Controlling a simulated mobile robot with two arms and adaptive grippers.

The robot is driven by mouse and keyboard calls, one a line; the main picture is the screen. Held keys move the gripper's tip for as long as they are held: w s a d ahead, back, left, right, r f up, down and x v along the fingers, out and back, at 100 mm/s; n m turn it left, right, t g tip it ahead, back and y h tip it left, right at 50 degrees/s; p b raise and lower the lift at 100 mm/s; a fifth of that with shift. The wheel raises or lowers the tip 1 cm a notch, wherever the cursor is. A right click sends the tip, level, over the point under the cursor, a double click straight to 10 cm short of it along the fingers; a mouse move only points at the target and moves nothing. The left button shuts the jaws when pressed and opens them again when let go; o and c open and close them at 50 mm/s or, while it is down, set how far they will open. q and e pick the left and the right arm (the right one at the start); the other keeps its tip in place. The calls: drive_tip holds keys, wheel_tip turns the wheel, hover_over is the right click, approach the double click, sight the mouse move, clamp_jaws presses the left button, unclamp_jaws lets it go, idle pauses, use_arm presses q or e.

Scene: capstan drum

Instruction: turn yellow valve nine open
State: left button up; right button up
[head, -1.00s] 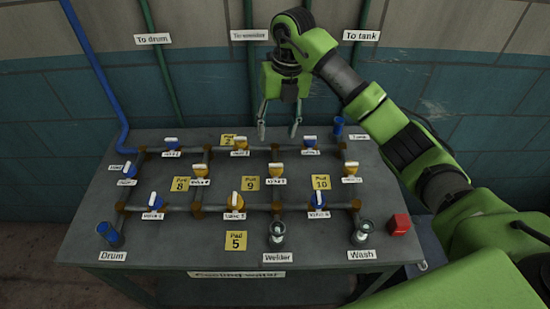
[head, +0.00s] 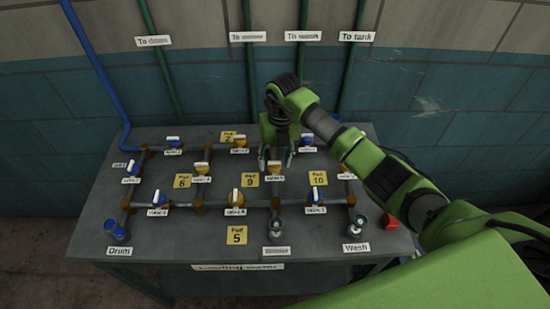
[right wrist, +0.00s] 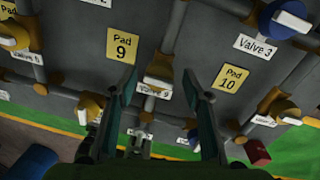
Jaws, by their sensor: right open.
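A yellow valve with a white handle (head: 274,168) sits on the pipework right of the Pad 9 plate (head: 251,181). Its label is too small to read in the head view. In the right wrist view the same valve (right wrist: 158,78) lies between my fingers, and its label (right wrist: 150,90) is partly hidden, so I cannot read the number. My right gripper (head: 277,162) is open and low over this valve, one finger on each side. In the right wrist view the gripper (right wrist: 160,72) shows a gap between each finger and the handle. My left gripper is not in view.
Other yellow valves (head: 236,196) and blue valves (head: 317,193) stand close by on the pipes of the grey table (head: 200,240). A red block (head: 391,222) is at the right edge. Upright fittings (head: 274,228) line the front. The wall with pipes is behind.

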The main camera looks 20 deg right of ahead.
drive_tip(key=c, duration=1.1)
drive_tip(key=shift+f+n+b, duration=0.15)
drive_tip(key=shift+n+b, duration=0.45)
drive_tip(key=shift+b, duration=0.15)
drive_tip(key=n+b, duration=0.9)
drive_tip(key=b, duration=0.1)
drive_tip(key=shift+w+g, duration=0.15)
drive_tip(key=shift+g, duration=0.15)
drive_tip(key=n+b, duration=0.3)
drive_tip(key=n, duration=0.1)
drive_tip(key=shift+a, duration=0.1)
drive_tip(key=shift+r+n+h+b, duration=0.2)
drive_tip(key=shift+n+h+b, duration=0.2)
drive_tip(key=shift+n+b, duration=1)
drive_tip(key=shift+o, duration=0.2)
drive_tip(key=shift+r+n+p, duration=0.1)
drive_tip(key=shift+n+p, duration=0.25)
drive_tip(key=shift+n, duration=0.25)
